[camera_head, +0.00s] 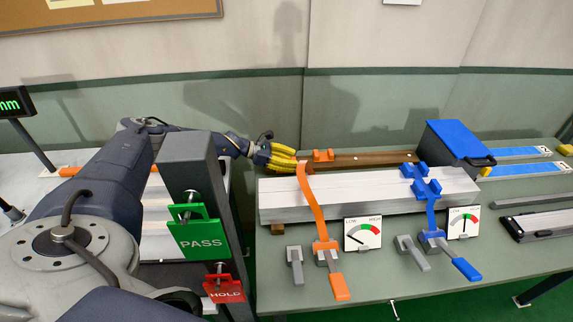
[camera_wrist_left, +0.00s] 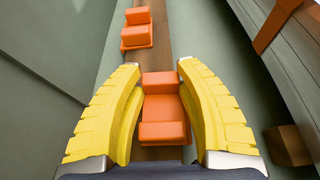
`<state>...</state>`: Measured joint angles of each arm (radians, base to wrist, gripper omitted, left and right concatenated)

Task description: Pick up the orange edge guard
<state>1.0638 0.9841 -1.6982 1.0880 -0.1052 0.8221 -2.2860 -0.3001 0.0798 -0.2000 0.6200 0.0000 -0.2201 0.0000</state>
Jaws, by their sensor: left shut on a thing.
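My left gripper (camera_head: 284,158), with yellow ribbed fingers, is at the left end of a brown wooden strip (camera_head: 375,159) behind the pale profile stack. In the left wrist view, its fingers (camera_wrist_left: 162,85) are shut on an orange edge guard (camera_wrist_left: 163,112), one finger on each side, over the brown strip. In the head view I cannot make out this guard behind the fingers. A second orange edge guard (camera_head: 323,155) sits on the strip to the right of the gripper; it also shows in the left wrist view (camera_wrist_left: 137,30), ahead of the fingers. My right gripper is not in view.
The pale profile stack (camera_head: 350,207) lies in front of the strip, under an orange strap clamp (camera_head: 316,215) and a blue one (camera_head: 431,212). Blue edge guards (camera_head: 426,188) sit at its right. A blue box (camera_head: 454,143) stands behind. The grey PASS/HOLD post (camera_head: 190,160) stands left.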

